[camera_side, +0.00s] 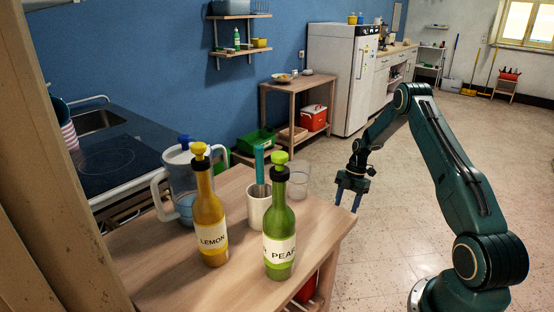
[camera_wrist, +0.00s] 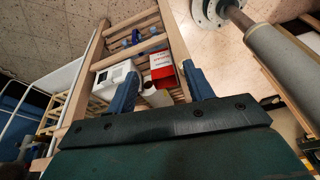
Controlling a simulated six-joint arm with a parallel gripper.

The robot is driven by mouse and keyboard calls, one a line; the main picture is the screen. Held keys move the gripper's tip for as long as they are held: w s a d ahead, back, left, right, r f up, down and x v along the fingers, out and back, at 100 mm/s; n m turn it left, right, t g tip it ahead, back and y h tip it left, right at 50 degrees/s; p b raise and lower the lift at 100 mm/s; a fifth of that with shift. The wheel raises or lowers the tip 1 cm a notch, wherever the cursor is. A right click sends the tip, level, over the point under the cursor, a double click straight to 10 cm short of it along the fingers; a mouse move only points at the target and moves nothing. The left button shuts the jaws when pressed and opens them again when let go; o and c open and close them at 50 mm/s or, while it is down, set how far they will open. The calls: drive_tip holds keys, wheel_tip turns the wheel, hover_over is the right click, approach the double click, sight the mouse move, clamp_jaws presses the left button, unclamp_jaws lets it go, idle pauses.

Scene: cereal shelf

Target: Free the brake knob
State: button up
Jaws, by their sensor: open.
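I cannot pick out a brake knob in either view. My gripper (camera_side: 348,198) hangs in the air just past the right edge of the wooden table, fingers pointing down, open and empty. In the wrist view my gripper (camera_wrist: 160,72) has its two blue fingers apart. Between and beyond them is a slatted wooden frame (camera_wrist: 97,48) holding a white box (camera_wrist: 115,78), a red-and-white box (camera_wrist: 162,68) and small blue parts (camera_wrist: 131,40). The fingers appear apart from these things, though depth is hard to judge.
The table (camera_side: 155,275) carries a lemon bottle (camera_side: 209,215), a pear bottle (camera_side: 279,225), a white cup (camera_side: 258,210), a clear glass (camera_side: 299,182) and a jug (camera_side: 180,178). Behind stand a small wooden stand (camera_side: 297,92) and a fridge (camera_side: 340,75). Open floor (camera_side: 400,190) lies near my gripper.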

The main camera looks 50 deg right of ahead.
drive_tip(key=a+r+m, duration=0.1)
drive_tip(key=a+r, duration=0.3)
drive_tip(key=r, duration=0.3)
drive_tip(key=w+a+r+m+h, duration=0.1)
drive_tip(key=a+r+m, duration=0.1)
drive_tip(key=a+r, duration=0.2)
drive_tip(key=w+a+r+m+h, duration=0.1)
drive_tip(key=a+r+m, duration=0.1)
drive_tip(key=r, duration=0.7)
drive_tip(key=shift+w+a+r+t, duration=0.3)
drive_tip(key=shift+a+t, duration=0.1)
drive_tip(key=shift+a, duration=0.5)
